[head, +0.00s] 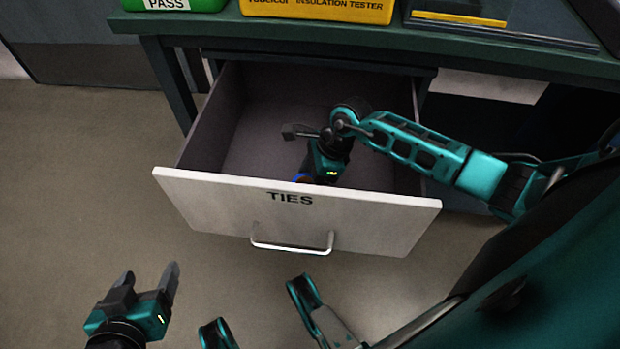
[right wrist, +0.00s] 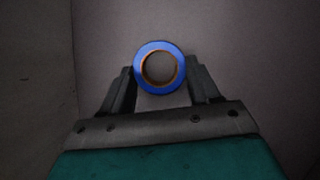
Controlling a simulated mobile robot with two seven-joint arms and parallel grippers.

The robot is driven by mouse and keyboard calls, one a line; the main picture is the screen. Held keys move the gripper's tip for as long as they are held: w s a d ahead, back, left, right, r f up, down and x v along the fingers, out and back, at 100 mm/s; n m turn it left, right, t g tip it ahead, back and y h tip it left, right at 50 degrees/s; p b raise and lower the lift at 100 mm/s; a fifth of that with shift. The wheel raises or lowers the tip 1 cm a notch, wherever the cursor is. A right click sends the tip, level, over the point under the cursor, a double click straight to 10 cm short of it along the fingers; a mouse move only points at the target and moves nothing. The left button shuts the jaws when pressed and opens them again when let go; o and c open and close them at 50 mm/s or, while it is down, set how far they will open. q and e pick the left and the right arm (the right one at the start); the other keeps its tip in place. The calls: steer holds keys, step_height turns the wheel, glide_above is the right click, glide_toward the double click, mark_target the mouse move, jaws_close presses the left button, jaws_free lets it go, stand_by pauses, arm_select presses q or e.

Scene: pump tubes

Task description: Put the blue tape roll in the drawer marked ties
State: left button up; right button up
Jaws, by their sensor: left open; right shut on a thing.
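The drawer marked TIES (head: 215,198) is pulled open below the bench, with its white front and bar handle toward me. My right gripper (head: 305,175) reaches down inside it, behind the front panel. The blue tape roll (head: 300,177) shows only as a small blue patch there. In the right wrist view the blue tape roll (right wrist: 138,76) sits between the two fingers of my right gripper (right wrist: 160,82), which is shut on it. Grey drawer surfaces lie behind it. My left gripper (head: 148,282) is open and empty, outside the drawer at the lower left.
A green bench (head: 300,37) runs above the drawer. On it are a green case marked PASS (head: 190,4), a yellow insulation tester (head: 315,8) and a dark panel with a yellow strip (head: 458,18). The floor (head: 80,190) left of the drawer is clear.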

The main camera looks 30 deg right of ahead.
steer(key=o, duration=1)
steer(key=shift+o, duration=0.2)
arm_select(q)
steer(key=r+p, duration=0.1)
steer(key=p, duration=0.1)
steer(key=a+p, duration=0.1)
steer(key=p, duration=0.1)
steer(key=shift+s+a+r, duration=0.15)
steer(key=shift+s+r, duration=0.05)
steer(key=shift+r, duration=0.2)
arm_select(e)
steer(key=v, duration=1.2)
arm_select(q)
steer(key=shift+y, duration=0.3)
